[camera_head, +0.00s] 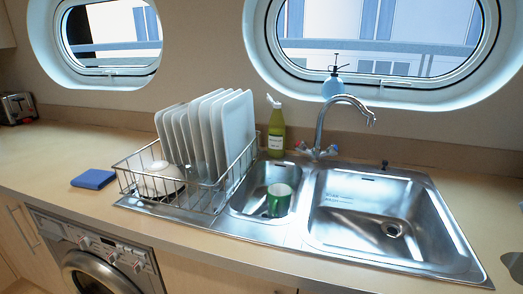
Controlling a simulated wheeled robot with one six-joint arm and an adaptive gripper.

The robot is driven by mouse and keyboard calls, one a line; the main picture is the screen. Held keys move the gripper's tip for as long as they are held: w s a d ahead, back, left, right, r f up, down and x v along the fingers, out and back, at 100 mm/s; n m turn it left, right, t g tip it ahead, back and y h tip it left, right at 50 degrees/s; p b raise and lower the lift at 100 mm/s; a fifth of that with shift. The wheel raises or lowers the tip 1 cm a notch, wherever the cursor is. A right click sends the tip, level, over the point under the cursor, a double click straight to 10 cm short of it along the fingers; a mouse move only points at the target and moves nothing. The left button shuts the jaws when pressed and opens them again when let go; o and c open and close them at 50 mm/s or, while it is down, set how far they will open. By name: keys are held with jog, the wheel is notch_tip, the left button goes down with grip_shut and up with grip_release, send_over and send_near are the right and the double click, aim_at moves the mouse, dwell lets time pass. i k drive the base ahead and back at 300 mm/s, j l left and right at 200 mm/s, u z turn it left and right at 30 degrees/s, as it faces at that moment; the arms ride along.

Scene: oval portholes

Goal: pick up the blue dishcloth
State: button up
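The blue dishcloth (93,179) lies on the wooden counter left of the dish rack. It looks like a small, flat, folded blue block, close to the counter's front edge above the washing machine. Nothing covers it and nothing touches it from above. My gripper is not in view.
A wire dish rack (178,210) with several upright white plates (232,130) and a bowl (160,182) stands right of the cloth. A green mug (279,199) sits in the small steel basin. A green bottle (276,130) and tap (320,125) stand behind. Counter left of the cloth is clear.

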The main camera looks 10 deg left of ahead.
aim_at(93, 179)
jog(key=k+j+u, duration=0.1)
jog(key=j+u, duration=1.3)
jog(key=z, duration=2.25)
jog(key=j+u, duration=0.1)
jog(key=u, duration=2.15)
jog(key=j+z, duration=0.1)
jog(key=z, duration=0.45)
jog(key=i, duration=0.05)
